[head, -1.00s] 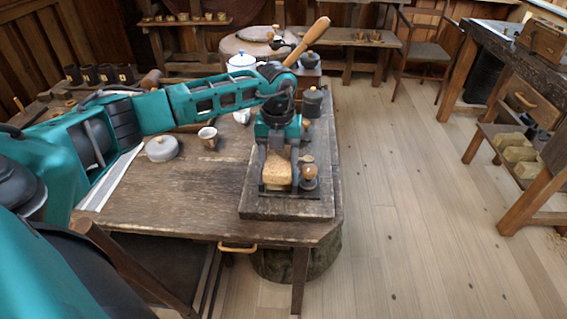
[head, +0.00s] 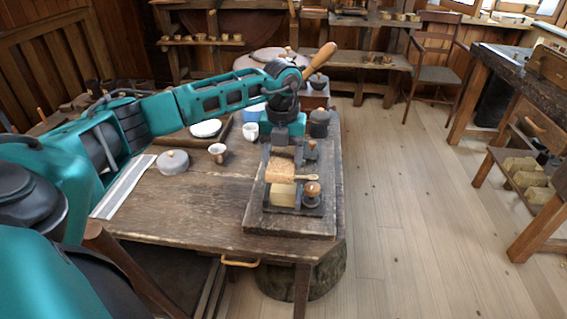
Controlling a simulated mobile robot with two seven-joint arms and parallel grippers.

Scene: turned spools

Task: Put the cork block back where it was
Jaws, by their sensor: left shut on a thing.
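The brown, speckled cork block (head: 280,173) is between the fingers of my left gripper (head: 282,162), which is shut on it. The gripper points down over the dark wooden board (head: 262,222) on the table. A pale yellow block (head: 284,196) shows just below and in front of the cork block. I cannot tell whether the two touch. A wooden-knobbed tool (head: 312,189) stands on the board right of the pale block. A small wooden-handled piece (head: 305,177) lies close to the cork block's right side. My right gripper is not in view.
Left of the board are a brown cup (head: 218,153), a grey round lid (head: 173,162) and a white cup (head: 250,131). A dark canister (head: 319,124) stands behind the board on the right.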

